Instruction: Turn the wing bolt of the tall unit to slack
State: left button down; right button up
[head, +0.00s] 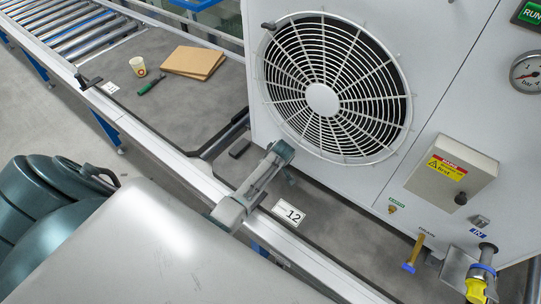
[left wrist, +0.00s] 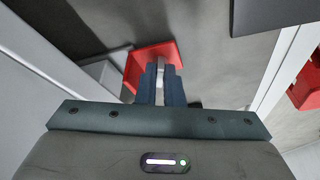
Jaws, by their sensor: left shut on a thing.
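The tall white unit (head: 438,55), with a round fan grille on its front, fills the right of the head view. In the left wrist view my left gripper (left wrist: 161,72) has its two dark fingers close together. They are shut on a small pale part, seemingly the wing bolt, in front of a red piece (left wrist: 139,68). The fingers cover most of this part, so its angle cannot be told. My right gripper is in neither view.
Another red piece (left wrist: 304,88) shows right.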

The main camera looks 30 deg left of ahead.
pick_arm(q)
jog(key=c, duration=1.6)
grip_release()
jog(key=shift+o, duration=0.2)
jog(key=b+v, duration=0.1)
jog(key=v, duration=0.9)
jog(key=shift+r, duration=0.4)
jog(key=shift+d, duration=0.1)
